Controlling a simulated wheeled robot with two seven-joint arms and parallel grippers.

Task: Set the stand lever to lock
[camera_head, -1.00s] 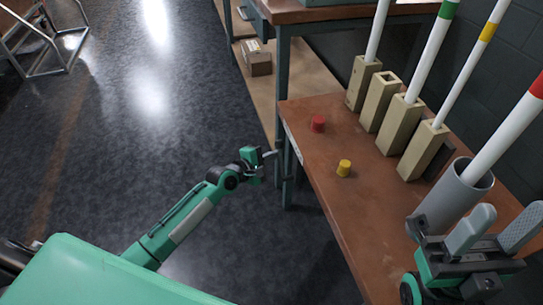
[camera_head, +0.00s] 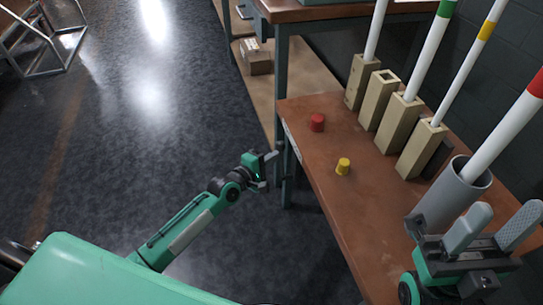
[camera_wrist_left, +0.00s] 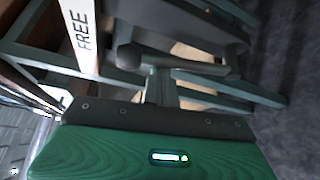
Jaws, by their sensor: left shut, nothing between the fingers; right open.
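A white strip (camera_wrist_left: 82,35) printed FREE runs down the upper left of the left wrist view; a pale label strip (camera_head: 292,141) also shows on the table's front edge in the head view. A dark rounded knob (camera_wrist_left: 128,56) on a grey bar, possibly the lever, is right of the strip; I cannot tell its setting. No LOCK marking is legible. My right gripper (camera_head: 504,214) is open and empty over the table's right end.
The brown table (camera_head: 335,215) carries a red stopper (camera_head: 317,123), a yellow stopper (camera_head: 343,166), several beige block holders (camera_head: 398,124) and a grey cylinder (camera_head: 446,199) with a red-banded tube (camera_head: 505,128). Open floor (camera_head: 160,130) lies left of the table.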

